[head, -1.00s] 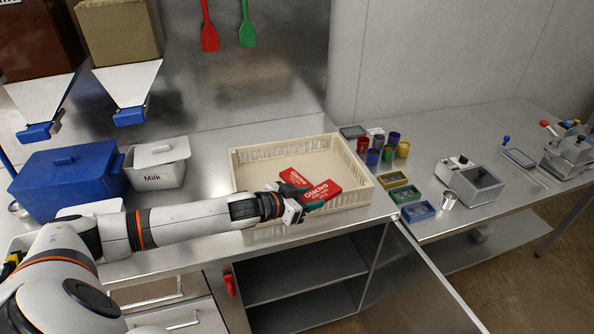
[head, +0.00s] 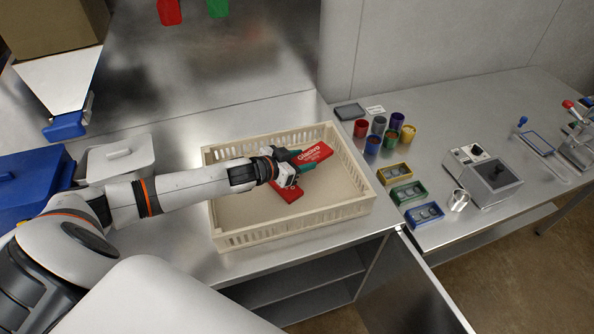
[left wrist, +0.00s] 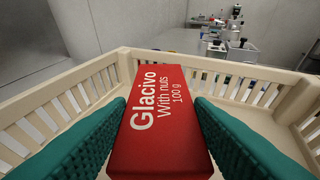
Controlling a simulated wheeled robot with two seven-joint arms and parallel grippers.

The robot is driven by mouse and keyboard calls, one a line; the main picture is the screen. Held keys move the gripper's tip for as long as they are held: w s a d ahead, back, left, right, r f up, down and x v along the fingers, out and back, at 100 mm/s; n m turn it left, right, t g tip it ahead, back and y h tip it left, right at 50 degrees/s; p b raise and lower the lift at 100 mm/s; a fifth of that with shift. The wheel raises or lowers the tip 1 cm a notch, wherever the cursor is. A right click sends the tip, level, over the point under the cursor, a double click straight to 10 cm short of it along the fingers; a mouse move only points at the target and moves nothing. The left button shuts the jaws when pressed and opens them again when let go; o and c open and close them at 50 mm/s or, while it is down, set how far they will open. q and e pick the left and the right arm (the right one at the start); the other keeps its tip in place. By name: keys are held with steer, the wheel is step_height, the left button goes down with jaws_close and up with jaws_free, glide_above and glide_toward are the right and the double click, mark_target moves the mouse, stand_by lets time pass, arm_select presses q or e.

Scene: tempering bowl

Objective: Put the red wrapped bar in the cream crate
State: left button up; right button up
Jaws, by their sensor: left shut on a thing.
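A red wrapped bar (head: 315,153), lettered Glacivo, is between the teal fingers of my left gripper (head: 303,165). In the left wrist view the bar (left wrist: 163,120) lies lengthwise between the two finger pads (left wrist: 160,135), which are shut on it. The cream crate (head: 290,226) stands on the steel counter. The held bar is over the inside of the crate, near its far right corner; I cannot tell whether it touches the floor. Another red piece (head: 299,182) shows in the crate, partly hidden behind my gripper. My right gripper is not in view.
Left of the crate are a white lidded bin (head: 118,160) and a blue bin (head: 30,185). Right of it are several coloured cups (head: 395,121) and small trays (head: 409,193). A metal hopper (head: 58,85) hangs at upper left. The crate's near left floor looks clear.

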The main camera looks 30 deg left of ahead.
arm_select(q)
steer(key=shift+w+a+f, duration=0.1)
steer(key=shift+f, duration=1.2)
steer(key=shift+w+f, duration=0.1)
steer(key=shift+f, duration=1.2)
steer(key=shift+f, duration=0.15)
steer(key=o, duration=1)
steer(key=b+v, duration=0.1)
steer(key=v, duration=1.1)
steer(key=shift+r, duration=0.2)
steer(key=shift+w, duration=0.1)
